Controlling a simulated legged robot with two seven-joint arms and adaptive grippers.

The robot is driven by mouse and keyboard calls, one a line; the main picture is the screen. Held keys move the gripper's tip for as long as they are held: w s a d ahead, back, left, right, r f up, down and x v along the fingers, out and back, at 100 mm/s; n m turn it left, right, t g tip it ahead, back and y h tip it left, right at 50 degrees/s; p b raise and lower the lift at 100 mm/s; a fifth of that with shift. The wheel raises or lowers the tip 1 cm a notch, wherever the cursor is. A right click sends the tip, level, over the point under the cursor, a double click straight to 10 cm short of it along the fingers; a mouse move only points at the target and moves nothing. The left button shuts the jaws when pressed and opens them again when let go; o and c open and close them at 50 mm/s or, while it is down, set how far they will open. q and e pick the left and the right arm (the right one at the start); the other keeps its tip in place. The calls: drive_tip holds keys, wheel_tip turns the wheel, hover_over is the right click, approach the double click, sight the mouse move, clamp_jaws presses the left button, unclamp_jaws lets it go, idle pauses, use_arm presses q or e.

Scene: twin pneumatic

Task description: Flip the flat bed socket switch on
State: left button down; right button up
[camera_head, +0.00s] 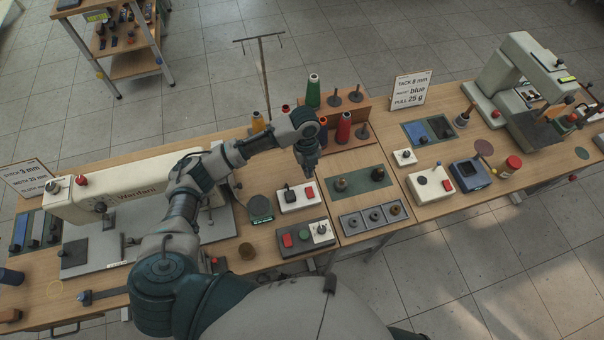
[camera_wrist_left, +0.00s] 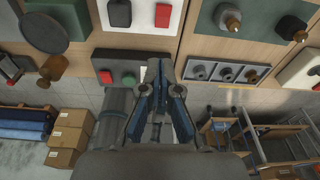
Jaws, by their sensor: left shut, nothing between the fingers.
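A white socket box (camera_head: 299,203) with a dark plug and a red rocker switch (camera_head: 309,192) stands on the bench just right of the cream flat bed sewing machine (camera_head: 135,197). Its lower part also shows at the top of the left wrist view, with the red rocker (camera_wrist_left: 163,15). I cannot tell which way the rocker is tilted. My left gripper (camera_head: 309,168) points down above the back of this box, apart from it. Its fingers (camera_wrist_left: 160,88) are shut and empty. My right gripper is in neither view.
A grey control box (camera_head: 292,252) with red and green buttons stands in front of the socket box. A wooden thread rack (camera_head: 352,130) stands behind. Right of it are a green mat (camera_head: 360,185), a grey three-part tray (camera_head: 373,220) and a second white switch box (camera_head: 430,190).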

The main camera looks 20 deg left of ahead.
use_arm(q)
drive_tip(key=a+r, duration=0.1)
approach(306, 188)
drive_tip(key=shift+m, duration=0.3)
drive_tip(key=f, duration=0.4)
drive_tip(key=s+d+f, duration=0.1)
drive_tip(key=f, duration=0.1)
drive_tip(key=shift+p, duration=0.3)
drive_tip(key=shift+w+f, duration=0.1)
drive_tip(key=shift+f, duration=0.35)
drive_tip(key=shift+a, duration=0.1)
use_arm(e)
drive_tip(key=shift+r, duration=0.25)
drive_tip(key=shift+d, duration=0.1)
